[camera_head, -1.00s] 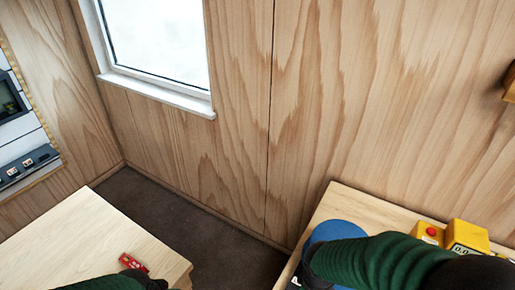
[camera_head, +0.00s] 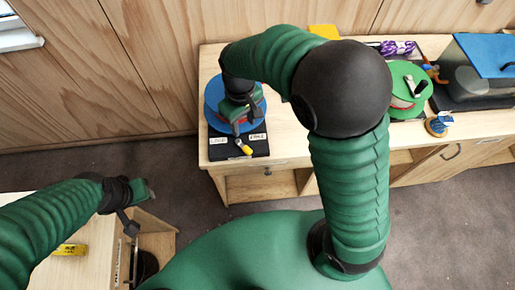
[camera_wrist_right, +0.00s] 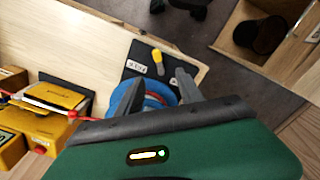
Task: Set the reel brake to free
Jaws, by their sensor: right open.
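The reel (camera_head: 213,92) has a blue round body and a black base (camera_head: 222,154) at the front left of the bench. Two small white labels sit on the base, the left (camera_head: 219,141) seemingly LOCK and the right (camera_head: 257,137) seemingly FREE. The brake lever's yellow handle (camera_head: 244,149) points forward between them. My right gripper (camera_head: 241,122) is over the reel. In the right wrist view its fingers (camera_wrist_right: 160,84) are apart and empty, with the yellow handle (camera_wrist_right: 157,57) just beyond them, not held. My left gripper (camera_head: 136,207) is over the left table; its jaws are unclear.
On the bench (camera_head: 290,140) stand a green disc-shaped item (camera_head: 408,90), purple rope (camera_head: 397,47) and a blue-lidded clear container (camera_head: 489,52). A yellow object (camera_head: 70,250) lies on the left table. Yellow boxes (camera_wrist_right: 35,125) stand beside the reel in the wrist view. Floor separates the tables.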

